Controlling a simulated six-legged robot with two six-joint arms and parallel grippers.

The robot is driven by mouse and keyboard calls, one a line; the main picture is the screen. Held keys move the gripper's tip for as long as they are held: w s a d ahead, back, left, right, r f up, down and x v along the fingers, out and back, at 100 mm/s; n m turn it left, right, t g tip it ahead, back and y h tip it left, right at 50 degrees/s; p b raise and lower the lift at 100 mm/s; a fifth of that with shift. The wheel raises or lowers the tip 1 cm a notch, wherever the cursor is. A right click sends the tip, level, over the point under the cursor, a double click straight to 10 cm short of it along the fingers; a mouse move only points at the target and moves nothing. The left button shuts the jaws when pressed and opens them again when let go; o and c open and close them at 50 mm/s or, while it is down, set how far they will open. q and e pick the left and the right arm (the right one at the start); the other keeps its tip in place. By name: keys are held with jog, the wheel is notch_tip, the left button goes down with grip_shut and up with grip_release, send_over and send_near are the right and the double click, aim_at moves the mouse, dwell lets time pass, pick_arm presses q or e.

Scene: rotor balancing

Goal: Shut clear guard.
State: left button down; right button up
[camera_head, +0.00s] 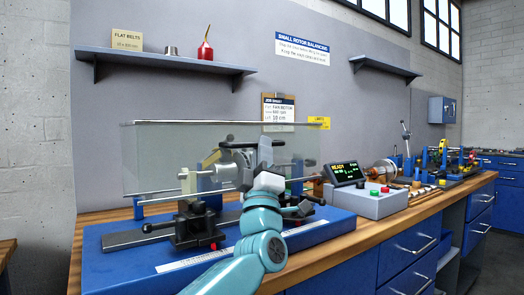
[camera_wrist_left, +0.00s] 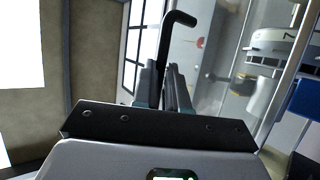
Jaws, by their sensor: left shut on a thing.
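The clear guard (camera_head: 160,150) is a wide see-through panel with a pale rail along its top, standing over the balancing machine's blue base (camera_head: 120,275) in the head view. I cannot tell exactly how far it is tilted. My left gripper (camera_head: 263,150) is in front of the panel, toward its right half. It is shut on the guard's black handle (camera_head: 238,145). In the left wrist view the bent black handle (camera_wrist_left: 178,20) rises from between the fingers (camera_wrist_left: 165,85). The fingers hide part of the handle. My right gripper is in neither view.
A grey control box (camera_head: 370,204) with coloured buttons and a display (camera_head: 343,173) reading READY stand right of the machine. Black supports (camera_head: 195,225) sit on the base below the guard. A shelf (camera_head: 160,66) with a red oil can (camera_head: 205,50) hangs above.

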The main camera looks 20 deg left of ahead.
pick_arm(q)
jog(key=shift+w+a+f, duration=0.15)
jog(key=shift+w+f, duration=0.1)
jog(key=shift+f, duration=0.15)
jog(key=c, duration=1.4)
grip_release()
jog(key=shift+o, duration=1.2)
jog(key=shift+w+a+f, duration=0.15)
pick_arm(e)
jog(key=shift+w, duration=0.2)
pick_arm(q)
jog(key=shift+s+r, duration=0.25)
jog(key=b+v, duration=0.3)
jog(key=v, duration=1.3)
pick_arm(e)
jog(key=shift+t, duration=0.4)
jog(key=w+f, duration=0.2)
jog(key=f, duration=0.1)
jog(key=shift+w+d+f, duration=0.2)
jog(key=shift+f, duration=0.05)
